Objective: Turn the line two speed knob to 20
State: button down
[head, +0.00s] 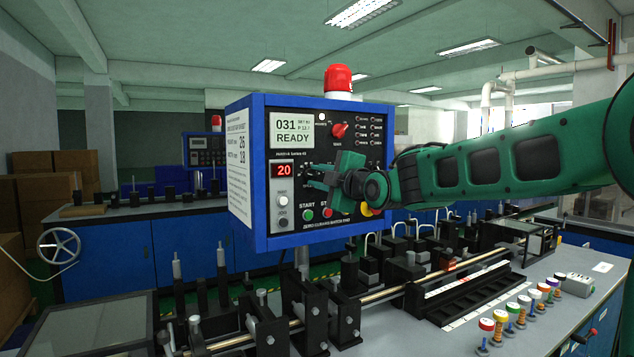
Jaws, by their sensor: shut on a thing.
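The control panel (258,175) is a blue-framed box with a black face, standing at the centre of the head view. Its small red display (284,170) reads 20. The grey screen (292,131) above reads 031 and READY. My gripper (319,178) is at the panel face, just right of the red display, with its jaws shut on a knob there. The jaws and wrist hide the knob itself and its scale, so I cannot read its pointer or its label. Another knob, red (339,130), is uncovered above my gripper.
A green START button (308,215) and a partly covered red button (327,212) sit below my gripper. A red beacon (338,78) tops the panel. Black clamps and rods (318,315) crowd the bench below. Several colour-capped plungers (512,308) stand at the right.

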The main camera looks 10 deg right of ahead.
jog(key=shift+a+f, duration=0.15)
jog(key=shift+f, duration=0.1)
jog(key=c, duration=1.8)
grip_release()
jog(key=shift+c, duration=0.2)
jog(key=shift+r, duration=0.1)
jog(key=shift+s, duration=0.15)
jog(key=v, duration=1)
jog(key=shift+d, duration=0.2)
jog(key=shift+s, duration=0.15)
